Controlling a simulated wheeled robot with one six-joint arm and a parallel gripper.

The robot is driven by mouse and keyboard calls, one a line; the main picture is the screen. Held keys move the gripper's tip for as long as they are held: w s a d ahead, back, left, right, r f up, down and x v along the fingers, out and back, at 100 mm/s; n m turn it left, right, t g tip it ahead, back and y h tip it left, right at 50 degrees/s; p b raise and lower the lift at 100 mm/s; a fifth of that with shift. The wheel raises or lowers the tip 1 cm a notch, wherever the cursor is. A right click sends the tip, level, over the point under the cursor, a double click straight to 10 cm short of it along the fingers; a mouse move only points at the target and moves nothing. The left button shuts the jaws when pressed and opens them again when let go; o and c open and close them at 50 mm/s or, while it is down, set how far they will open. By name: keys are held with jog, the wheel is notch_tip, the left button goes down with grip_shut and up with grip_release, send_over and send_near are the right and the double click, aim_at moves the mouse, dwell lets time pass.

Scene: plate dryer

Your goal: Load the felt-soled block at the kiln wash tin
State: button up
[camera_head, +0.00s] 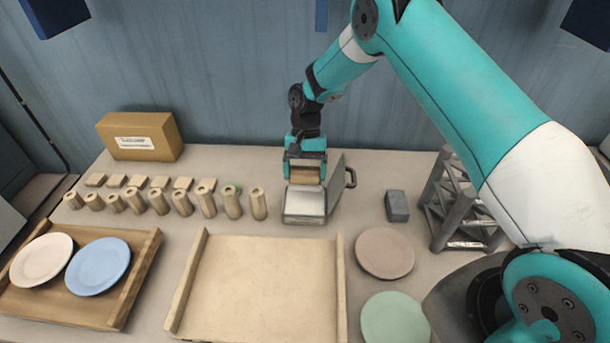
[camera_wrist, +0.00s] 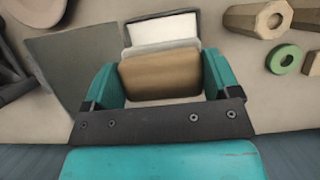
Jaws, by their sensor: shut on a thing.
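My gripper (camera_head: 305,170) is shut on a brown wooden block (camera_head: 304,176), over the back part of the kiln wash tin (camera_head: 304,218). The tin is a grey metal box, open on top, with a pale surface inside. In the wrist view the block (camera_wrist: 160,76) sits between the teal fingers, with a pale grey layer along its far edge, likely the felt. The white inside of the tin (camera_wrist: 163,29) shows just beyond it. The block's underside is hidden; I cannot tell whether it touches the wash. A grey upright panel (camera_head: 336,187) with a dark handle stands at the tin's right.
A wooden board with side rails (camera_head: 265,285) lies in front. A tray (camera_head: 125,300) at left holds a white and a blue plate. Several wooden posts (camera_head: 207,201) stand left of the tin. A grey block (camera_head: 397,206), two discs (camera_head: 385,252) and a lattice stand (camera_head: 460,215) are at right.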

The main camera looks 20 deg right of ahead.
jog(key=shift+f, duration=0.1)
jog(key=shift+f+b, duration=1.85)
jog(key=shift+f, duration=1.1)
jog(key=shift+s+f+b, duration=0.1)
jog(key=shift+f+b, duration=0.25)
jog(key=shift+f, duration=0.25)
jog(key=shift+r, duration=0.1)
jog(key=shift+r+p, duration=2.5)
jog(key=shift+r, duration=1.05)
jog(key=shift+f, duration=0.1)
